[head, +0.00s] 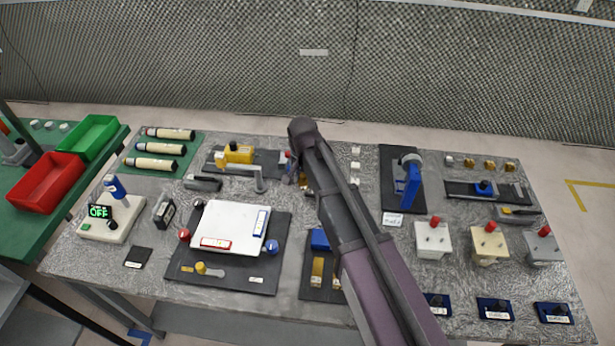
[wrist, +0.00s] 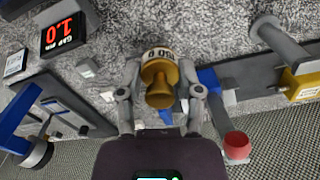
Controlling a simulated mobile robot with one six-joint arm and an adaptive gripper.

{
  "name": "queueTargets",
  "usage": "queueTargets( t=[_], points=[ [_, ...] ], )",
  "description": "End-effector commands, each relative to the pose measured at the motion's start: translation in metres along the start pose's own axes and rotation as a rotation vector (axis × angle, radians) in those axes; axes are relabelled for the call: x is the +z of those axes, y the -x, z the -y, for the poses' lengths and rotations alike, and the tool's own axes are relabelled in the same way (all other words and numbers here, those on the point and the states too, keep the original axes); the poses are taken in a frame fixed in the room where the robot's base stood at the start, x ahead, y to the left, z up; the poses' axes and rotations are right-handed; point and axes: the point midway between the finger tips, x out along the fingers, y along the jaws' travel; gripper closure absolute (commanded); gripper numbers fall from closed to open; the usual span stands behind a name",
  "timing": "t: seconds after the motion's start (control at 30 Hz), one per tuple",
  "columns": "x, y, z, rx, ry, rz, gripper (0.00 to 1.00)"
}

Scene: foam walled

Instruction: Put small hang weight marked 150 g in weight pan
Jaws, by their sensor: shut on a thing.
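My gripper (wrist: 160,76) is shut on a brass hang weight (wrist: 160,88) with a knob and a pale printed band. The band's marking is upside down and only partly readable. One finger is on each side of the weight. In the head view my gripper (head: 295,175) is over the back middle of the bench, largely hidden by my arm, and the weight is hard to make out. A blue part (wrist: 208,80) and a red round part (wrist: 237,146) are just right of the weight in the wrist view. I cannot tell which item is the weight pan.
A yellow block fixture (head: 238,153) is left of my gripper, and a blue upright stand (head: 407,185) is to its right. A white plate (head: 230,225) lies in front. A red-digit display (wrist: 62,35) shows in the wrist view. Red (head: 45,182) and green bins stand far left.

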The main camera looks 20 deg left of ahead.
Motion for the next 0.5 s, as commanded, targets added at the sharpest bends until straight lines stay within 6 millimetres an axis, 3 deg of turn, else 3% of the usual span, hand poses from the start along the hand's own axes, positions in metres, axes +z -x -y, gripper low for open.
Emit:
queueTargets(
  t=[0.5],
  points=[
    [-0.012, 0.083, -0.035, 0.000, -0.249, 0.000, 1.00]
  ],
)
